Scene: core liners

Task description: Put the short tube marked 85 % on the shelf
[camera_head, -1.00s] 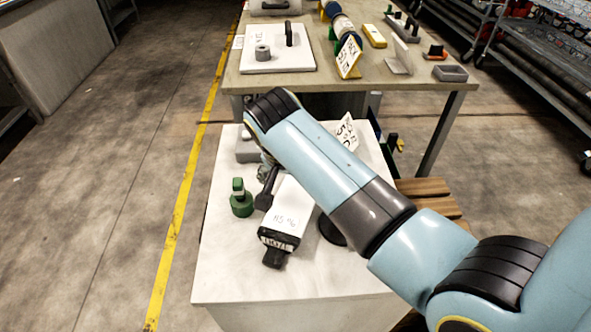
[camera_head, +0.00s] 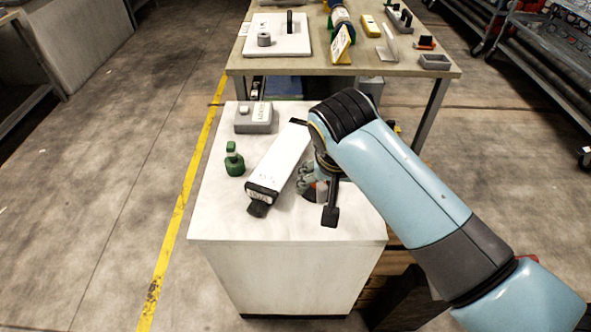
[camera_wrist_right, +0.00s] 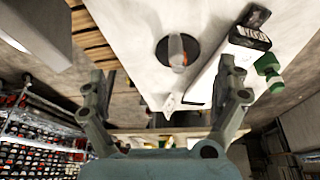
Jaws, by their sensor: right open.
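The white short tube (camera_head: 278,160) lies slanted on the white cabinet top (camera_head: 215,205), its black end cap toward the front edge. Its handwritten mark is too small to read now. My right gripper (camera_head: 312,188) is just right of the tube, apart from its body, and partly hidden by my arm. In the right wrist view, its two fingers (camera_wrist_right: 165,78) are spread and nothing is between them. The tube (camera_wrist_right: 212,72) also shows there, behind the right-hand finger. My left gripper is not in view.
A green object (camera_head: 234,160) stands left of the tube, and a grey block (camera_head: 254,118) lies behind it. A round black piece (camera_wrist_right: 165,48) is right of the tube. A cluttered table (camera_head: 350,65) stands behind. Storage racks (camera_head: 545,60) are at the right.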

